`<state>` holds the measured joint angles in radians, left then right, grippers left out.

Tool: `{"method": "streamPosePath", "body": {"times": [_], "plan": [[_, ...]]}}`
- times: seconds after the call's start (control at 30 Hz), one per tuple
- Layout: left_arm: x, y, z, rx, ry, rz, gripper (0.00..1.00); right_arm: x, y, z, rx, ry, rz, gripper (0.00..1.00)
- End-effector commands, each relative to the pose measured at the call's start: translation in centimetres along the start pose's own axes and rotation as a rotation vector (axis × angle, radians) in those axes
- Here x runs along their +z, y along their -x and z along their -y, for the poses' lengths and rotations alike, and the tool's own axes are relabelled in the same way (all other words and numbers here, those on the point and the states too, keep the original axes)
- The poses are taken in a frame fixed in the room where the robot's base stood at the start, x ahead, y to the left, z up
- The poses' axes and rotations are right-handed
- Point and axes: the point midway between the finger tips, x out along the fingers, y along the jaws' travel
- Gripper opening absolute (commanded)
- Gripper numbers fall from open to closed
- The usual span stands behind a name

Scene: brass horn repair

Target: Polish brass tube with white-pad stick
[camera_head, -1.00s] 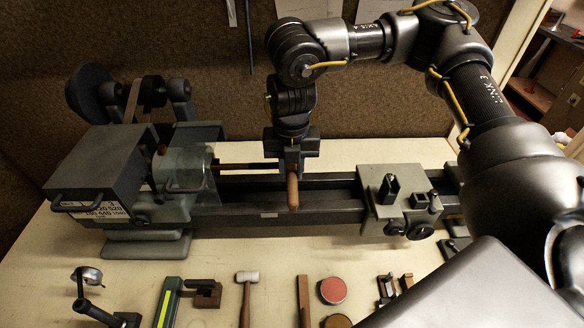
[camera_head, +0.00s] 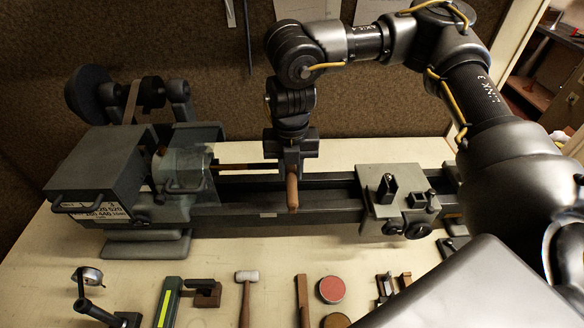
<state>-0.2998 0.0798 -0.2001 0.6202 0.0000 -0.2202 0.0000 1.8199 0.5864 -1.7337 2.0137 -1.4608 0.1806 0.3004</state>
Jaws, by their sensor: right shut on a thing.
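My right gripper (camera_head: 291,160) reaches down over the lathe bed and is shut on a stick with a brown wooden handle (camera_head: 292,192). The handle points toward the front of the bench, and the white pad end is hidden behind the gripper. A thin brownish tube (camera_head: 238,167) runs level from the lathe's headstock side to the gripper. I cannot tell whether the pad touches the tube. My left gripper is not in view.
The lathe (camera_head: 96,170) has a clear guard (camera_head: 188,168) at the left and a tool block (camera_head: 397,190) on the bed at the right. A mallet (camera_head: 247,290), a red round tin (camera_head: 331,289) and a wooden strip (camera_head: 302,300) lie in front. Bare bench lies between.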

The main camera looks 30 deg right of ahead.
Motion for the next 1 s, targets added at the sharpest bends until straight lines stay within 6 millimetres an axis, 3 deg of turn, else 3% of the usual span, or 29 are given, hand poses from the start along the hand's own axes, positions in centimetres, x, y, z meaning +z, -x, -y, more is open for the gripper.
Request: {"method": "streamPosePath", "body": {"times": [0.27,0.7,1.0], "plan": [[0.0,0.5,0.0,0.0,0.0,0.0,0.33,-0.5,0.4,-0.1,0.001,0.003,-0.002,0.05],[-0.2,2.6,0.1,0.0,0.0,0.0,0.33,-3.4,2.7,-0.1,0.001,0.003,-0.001,0.05],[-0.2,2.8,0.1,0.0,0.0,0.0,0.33,-4.0,3.0,-0.1,0.001,0.0,0.0,0.05]]}}
